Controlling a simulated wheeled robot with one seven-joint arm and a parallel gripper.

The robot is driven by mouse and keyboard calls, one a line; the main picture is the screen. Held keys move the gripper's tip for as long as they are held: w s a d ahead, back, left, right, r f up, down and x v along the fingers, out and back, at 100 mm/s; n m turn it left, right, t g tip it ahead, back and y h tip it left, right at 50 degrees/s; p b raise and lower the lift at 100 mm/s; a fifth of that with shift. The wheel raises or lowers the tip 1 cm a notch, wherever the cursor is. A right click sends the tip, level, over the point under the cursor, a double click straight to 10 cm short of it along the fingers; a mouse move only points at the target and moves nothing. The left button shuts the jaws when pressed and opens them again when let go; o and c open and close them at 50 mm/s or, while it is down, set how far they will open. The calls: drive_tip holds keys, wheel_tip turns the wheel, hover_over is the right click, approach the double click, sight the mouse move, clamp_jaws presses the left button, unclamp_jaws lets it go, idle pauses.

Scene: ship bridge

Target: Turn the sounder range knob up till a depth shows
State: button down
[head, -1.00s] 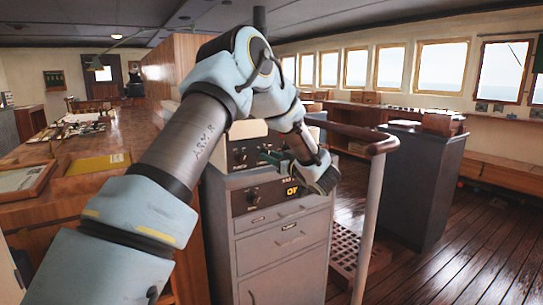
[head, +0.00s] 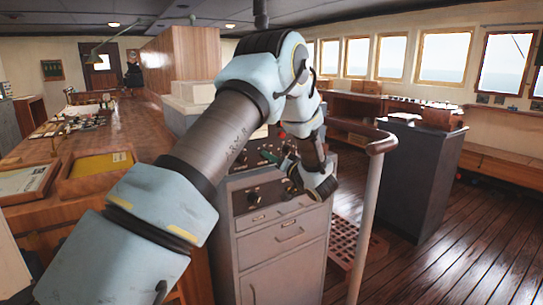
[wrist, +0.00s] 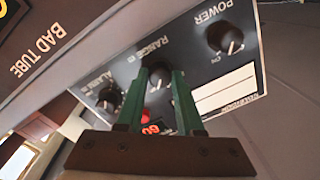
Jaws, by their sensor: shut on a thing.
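The sounder range knob (wrist: 158,75) is black, on a dark panel (wrist: 190,55) labelled RANGE, between the POWER knob (wrist: 225,38) and the ALARM knob (wrist: 108,97). In the wrist view the panel appears turned nearly upside down. My gripper (wrist: 160,82), with two green fingers, is shut on the range knob, one finger on each side. A lit red display (wrist: 150,129) shows partly between the fingers; its reading is uncertain. In the head view my gripper (head: 268,160) is at the cabinet's upper panel, and my wrist hides much of it.
A second panel labelled BAD TUBE (wrist: 45,50) adjoins in the wrist view. The grey drawer cabinet (head: 280,260) stands beside a handrail (head: 368,210). A wooden counter (head: 60,215) lies left, a dark console (head: 420,185) right. Plank floor is open at right.

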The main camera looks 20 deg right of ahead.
idle(0.3)
drive_tip(key=c, duration=0.5)
unclamp_jaws()
drive_tip(key=shift+c, duration=0.2)
drive_tip(key=shift+s, duration=0.1)
drive_tip(key=b+v, duration=0.3)
drive_tip(key=v, duration=0.7)
drive_tip(key=shift+s, duration=0.35)
drive_tip(key=shift+d+f, duration=0.1)
